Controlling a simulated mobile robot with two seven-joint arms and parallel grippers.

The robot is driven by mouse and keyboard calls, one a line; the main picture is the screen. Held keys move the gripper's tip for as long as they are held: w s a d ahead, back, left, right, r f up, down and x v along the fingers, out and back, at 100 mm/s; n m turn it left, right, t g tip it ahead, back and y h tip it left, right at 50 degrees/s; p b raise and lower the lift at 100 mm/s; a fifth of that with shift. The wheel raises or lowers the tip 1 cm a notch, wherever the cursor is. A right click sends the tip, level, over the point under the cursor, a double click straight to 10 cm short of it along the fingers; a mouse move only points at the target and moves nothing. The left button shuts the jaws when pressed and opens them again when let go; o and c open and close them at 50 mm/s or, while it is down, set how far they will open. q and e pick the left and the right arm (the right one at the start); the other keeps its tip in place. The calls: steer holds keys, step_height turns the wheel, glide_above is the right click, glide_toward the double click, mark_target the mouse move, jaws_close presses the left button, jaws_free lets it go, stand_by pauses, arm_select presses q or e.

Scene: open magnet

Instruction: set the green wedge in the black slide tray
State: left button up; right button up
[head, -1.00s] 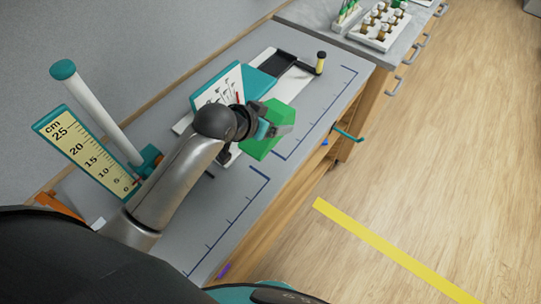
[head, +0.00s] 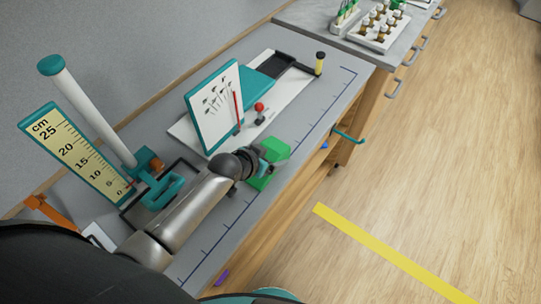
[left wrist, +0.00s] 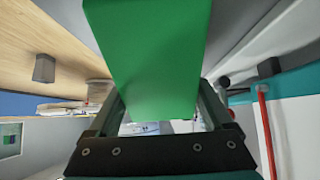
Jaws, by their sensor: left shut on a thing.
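The green wedge (head: 276,150) is held in my left gripper (head: 263,167), over the front part of the grey bench. In the left wrist view the wedge (left wrist: 150,60) fills the upper middle, between the two fingers of the gripper (left wrist: 160,112). Its lower side is hidden in the head view, so I cannot tell its height above the bench. A black tray-like part (head: 292,65) lies at the far end of the white board, apart from the wedge. My right gripper is not in view.
A white panel with a teal edge (head: 211,112) stands on the white board, beside a small red-knobbed lever (head: 259,107). A yellow-and-black post (head: 320,63) stands at the board's far end. A centimetre scale (head: 72,150) and white column (head: 92,112) stand left. The bench's front right is clear.

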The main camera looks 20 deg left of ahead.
arm_select(q)
steer(key=shift+f, duration=0.15)
steer(key=o, duration=1.3)
steer(key=shift+c, duration=0.2)
steer(key=shift+r, duration=0.25)
steer(key=p+v, duration=0.2)
steer(key=v, duration=1)
steer(key=shift+f, duration=0.1)
